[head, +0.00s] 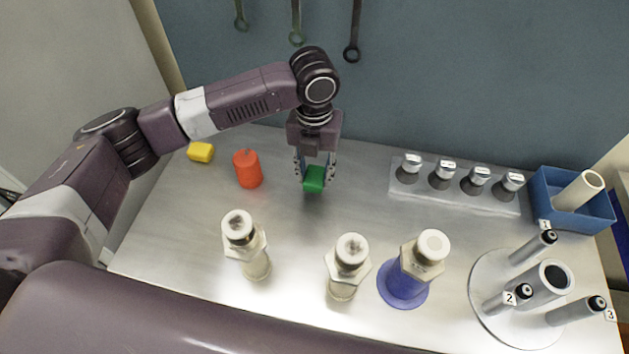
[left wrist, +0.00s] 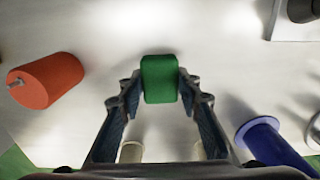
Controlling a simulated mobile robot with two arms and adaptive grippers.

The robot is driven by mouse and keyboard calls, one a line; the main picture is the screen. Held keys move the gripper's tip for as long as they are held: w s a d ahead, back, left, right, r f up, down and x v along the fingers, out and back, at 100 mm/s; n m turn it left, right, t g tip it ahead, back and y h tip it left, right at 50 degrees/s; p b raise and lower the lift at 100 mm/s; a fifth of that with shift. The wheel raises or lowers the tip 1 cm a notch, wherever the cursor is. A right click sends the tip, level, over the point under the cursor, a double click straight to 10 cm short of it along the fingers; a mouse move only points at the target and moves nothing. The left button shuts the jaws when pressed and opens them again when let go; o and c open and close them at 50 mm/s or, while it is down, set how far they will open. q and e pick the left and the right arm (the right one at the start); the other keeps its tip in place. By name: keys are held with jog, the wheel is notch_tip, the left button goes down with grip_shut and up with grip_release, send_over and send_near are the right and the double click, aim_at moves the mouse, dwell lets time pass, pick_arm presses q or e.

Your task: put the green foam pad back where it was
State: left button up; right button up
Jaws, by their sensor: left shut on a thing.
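The green foam pad (head: 314,179) is a small green block between the fingertips of my left gripper (head: 315,184), at the middle back of the metal table. The gripper points down and is shut on the pad. In the left wrist view the green pad (left wrist: 160,79) sits between the two fingers (left wrist: 160,92). I cannot tell whether the pad touches the table. My right gripper is not in view.
White-topped fittings (head: 245,243) (head: 347,266) stand in front, one on a blue base (head: 403,289). A rack (head: 455,196), blue bin (head: 573,217) and round stand (head: 488,290) are right.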

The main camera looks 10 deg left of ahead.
aim_at(314, 184)
pick_arm(q)
notch_tip(314, 184, down, 4)
jog(key=shift+r+p, duration=0.2)
jog(key=shift+p, duration=0.1)
jog(key=shift+f, duration=0.1)
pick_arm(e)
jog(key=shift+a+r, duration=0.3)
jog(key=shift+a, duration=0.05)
pick_arm(q)
jog(key=shift+f, duration=0.1)
jog(key=o, duration=1)
jog(key=shift+f, duration=0.1)
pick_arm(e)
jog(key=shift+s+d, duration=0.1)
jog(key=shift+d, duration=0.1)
